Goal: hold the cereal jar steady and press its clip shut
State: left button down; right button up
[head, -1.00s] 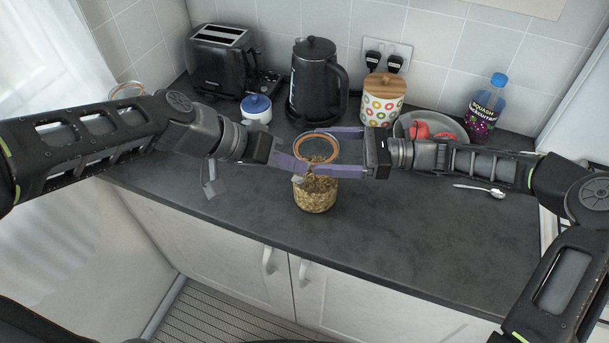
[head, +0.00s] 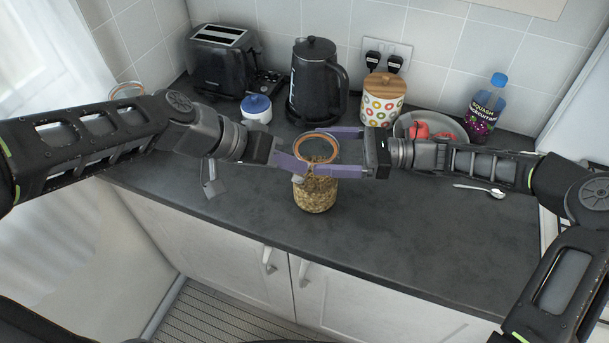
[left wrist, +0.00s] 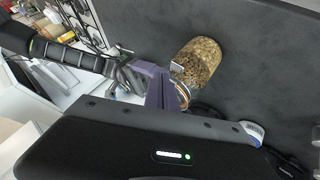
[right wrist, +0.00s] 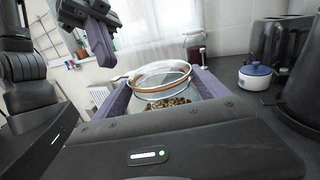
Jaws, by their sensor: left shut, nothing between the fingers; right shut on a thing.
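The cereal jar (head: 315,194) is clear glass filled with brown cereal and stands upright on the counter. Its round lid with an orange-brown seal (head: 317,147) is at the top, and its clip is too small to make out clearly. My right gripper (head: 318,150) is shut around the jar's upper part, one finger on each side, as the right wrist view also shows (right wrist: 160,85). My left gripper (head: 297,166) is shut and empty, its fingertips beside the jar's rim at the left. In the left wrist view the jar (left wrist: 198,60) lies just beyond the left fingers.
Behind stand a toaster (head: 221,60), a blue-lidded pot (head: 257,109), a black kettle (head: 315,82), a dotted canister (head: 382,103), a bowl (head: 455,131) and a squash bottle (head: 486,108). A spoon (head: 496,192) lies at right. The front counter is clear.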

aim_at(293, 180)
pick_arm(q)
jog(key=shift+f, duration=0.2)
dwell(0.4)
jog(key=shift+w+a+f, duration=0.1)
jog(key=shift+f, duration=0.3)
jog(key=shift+f, duration=2.75)
dwell(2.0)
jog(key=shift+r, duration=0.15)
jog(key=shift+r, duration=3.1)
jog(key=shift+r, duration=2.5)
